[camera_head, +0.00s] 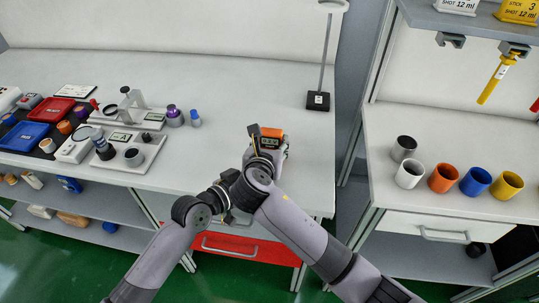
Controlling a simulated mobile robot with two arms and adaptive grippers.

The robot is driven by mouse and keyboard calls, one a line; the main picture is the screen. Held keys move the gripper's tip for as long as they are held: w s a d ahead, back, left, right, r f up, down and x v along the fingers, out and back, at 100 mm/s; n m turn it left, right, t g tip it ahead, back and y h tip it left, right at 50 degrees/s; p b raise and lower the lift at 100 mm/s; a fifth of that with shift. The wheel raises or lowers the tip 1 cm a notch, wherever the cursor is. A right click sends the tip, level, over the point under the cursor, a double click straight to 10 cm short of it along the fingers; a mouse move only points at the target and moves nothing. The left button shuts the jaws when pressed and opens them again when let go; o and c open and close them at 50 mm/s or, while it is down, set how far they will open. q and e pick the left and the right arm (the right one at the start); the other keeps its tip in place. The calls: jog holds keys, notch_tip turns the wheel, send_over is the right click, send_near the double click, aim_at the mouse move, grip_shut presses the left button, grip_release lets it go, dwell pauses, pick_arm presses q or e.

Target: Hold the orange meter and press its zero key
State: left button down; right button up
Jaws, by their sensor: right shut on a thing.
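The orange meter (273,132) is near the front right of the white bench, with its orange top showing. My right gripper (262,143) is shut on it; the grip itself is partly covered by my own wrist. My left arm comes in from the lower left, and its wrist ends close to my right wrist at the bench's front edge. My left gripper is largely hidden there, so I cannot tell its jaws. The zero key cannot be made out at this size.
A black-based stand (318,101) is behind and right of the meter. A white scale (130,155), a blue tray (25,136) and a red tray (53,110) crowd the left. Several cups, including an orange cup (443,178), stand on the right bench. The bench's middle back is clear.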

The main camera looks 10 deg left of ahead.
pick_arm(q)
jog(key=shift+w, duration=0.1)
dwell(0.5)
jog(key=shift+w, duration=0.3)
jog(key=shift+w+a, duration=0.1)
jog(key=shift+w, duration=0.1)
pick_arm(e)
jog(key=shift+s+a, duration=0.1)
jog(key=shift+a, duration=0.05)
pick_arm(q)
jog(key=shift+w+d+r, duration=0.15)
jog(key=shift+w+d, duration=0.05)
jog(key=shift+w, duration=0.05)
dwell(0.6)
jog(key=shift+s, duration=0.1)
jog(key=shift+s+d, duration=0.1)
jog(key=shift+s, duration=0.75)
